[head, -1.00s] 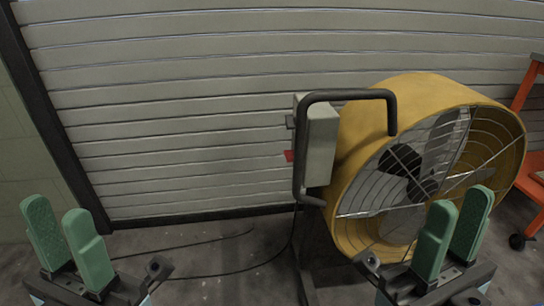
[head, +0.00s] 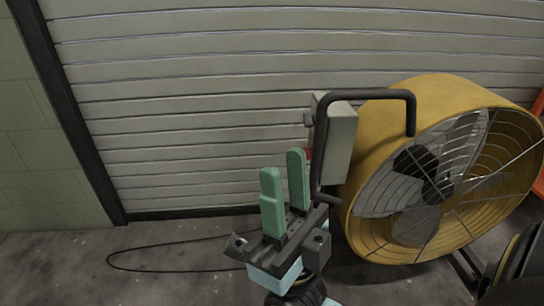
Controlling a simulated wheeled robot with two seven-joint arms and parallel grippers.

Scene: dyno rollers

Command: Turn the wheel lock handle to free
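No part that I can identify as the wheel lock handle shows in the head view. My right gripper (head: 284,166) is near the lower middle, its two green fingers pointing up and a gap between them. It is open, with nothing visible between the fingers. In the picture its fingers are just left of the fan's black tube handle (head: 319,150); I cannot tell the distance in depth. My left gripper is not in view.
A large yellow drum fan (head: 370,140) stands at the right, with a grey box (head: 341,140) on its side. A grey slatted shutter (head: 180,110) closes the back. A black cable (head: 150,270) lies on the concrete floor. The lower left floor is mostly clear.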

